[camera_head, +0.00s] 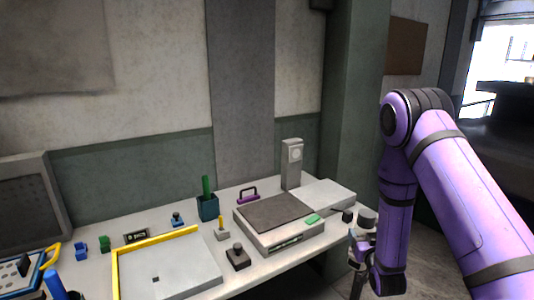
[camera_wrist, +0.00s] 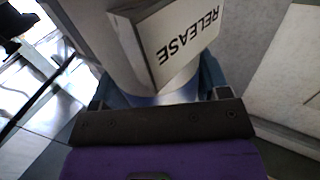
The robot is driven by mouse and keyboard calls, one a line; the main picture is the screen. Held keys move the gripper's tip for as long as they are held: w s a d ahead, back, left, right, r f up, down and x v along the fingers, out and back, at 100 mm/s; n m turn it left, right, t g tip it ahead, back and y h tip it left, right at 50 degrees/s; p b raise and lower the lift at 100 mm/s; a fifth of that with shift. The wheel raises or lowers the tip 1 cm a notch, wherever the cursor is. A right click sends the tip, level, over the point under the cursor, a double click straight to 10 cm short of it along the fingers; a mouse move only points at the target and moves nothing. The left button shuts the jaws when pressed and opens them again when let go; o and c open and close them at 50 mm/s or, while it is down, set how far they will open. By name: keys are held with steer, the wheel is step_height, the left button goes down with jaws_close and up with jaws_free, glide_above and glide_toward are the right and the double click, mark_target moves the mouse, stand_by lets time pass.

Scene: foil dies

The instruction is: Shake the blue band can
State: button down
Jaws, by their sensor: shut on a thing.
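The blue band can (camera_wrist: 178,92) shows in the wrist view as a pale grey cylinder with a blue band low on it. My gripper (camera_wrist: 160,97) is shut on it, one finger on each side. The dark edge of my gripper hides the can's near part. In the head view my gripper (camera_head: 360,246) is beyond the right end of the bench, beside my purple arm. A grey round shape (camera_head: 367,216) at its fingers seems to be the can. I cannot make out its band there.
A pale block marked RELEASE (camera_wrist: 178,42) is close to the can in the wrist view. Open floor lies right of the bench.

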mark_target(371, 220)
step_height(371, 220, up, 8)
steer(key=shift+f, duration=3.95)
steer(key=shift+r, duration=0.15)
